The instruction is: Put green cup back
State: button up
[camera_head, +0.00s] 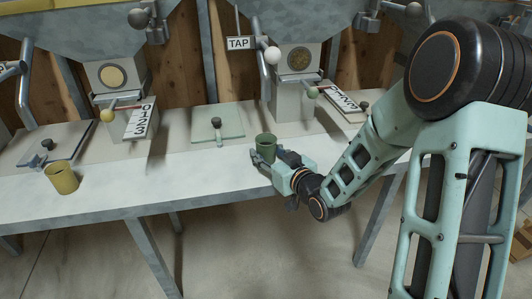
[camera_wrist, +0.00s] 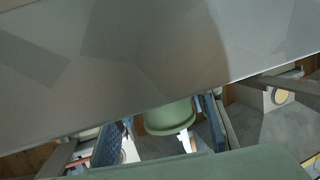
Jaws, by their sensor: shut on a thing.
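The green cup (camera_head: 266,142) is upright at the front part of the white table, below the right-hand hopper. My gripper (camera_head: 264,158) is shut on it, with the fingers low around its sides. In the wrist view the green cup (camera_wrist: 170,117) shows between the two dark fingers of my gripper (camera_wrist: 165,130). I cannot tell whether the cup's base touches the table or hangs just above it.
A yellow cup (camera_head: 61,178) stands at the table's left front. Metal spouts (camera_head: 297,95) and number boards (camera_head: 140,121) stand behind. The table (camera_head: 190,182) is clear between the cups.

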aim_at(271, 154)
jog(key=o, duration=1.2)
jog(key=shift+f, duration=0.1)
jog(key=shift+c, duration=0.2)
jog(key=shift+r, duration=0.2)
jog(key=p+v, duration=0.2)
jog(key=v, duration=0.4)
jog(key=shift+s+d+r, duration=0.1)
jog(key=shift+r, duration=0.05)
jog(key=shift+s+r+p, duration=0.2)
jog(key=shift+p, duration=0.55)
jog(key=shift+d+p, duration=0.15)
jog(key=shift+p, duration=0.35)
jog(key=p+v, duration=0.3)
jog(key=p, duration=0.4)
jog(key=shift+s+d, duration=0.1)
jog(key=shift+s+d+p, duration=0.25)
jog(key=shift+s+p, duration=0.3)
jog(key=shift+p, duration=0.7)
jog(key=shift+s+d+p, duration=0.15)
jog(key=shift+s+p, duration=0.1)
jog(key=shift+p, duration=0.2)
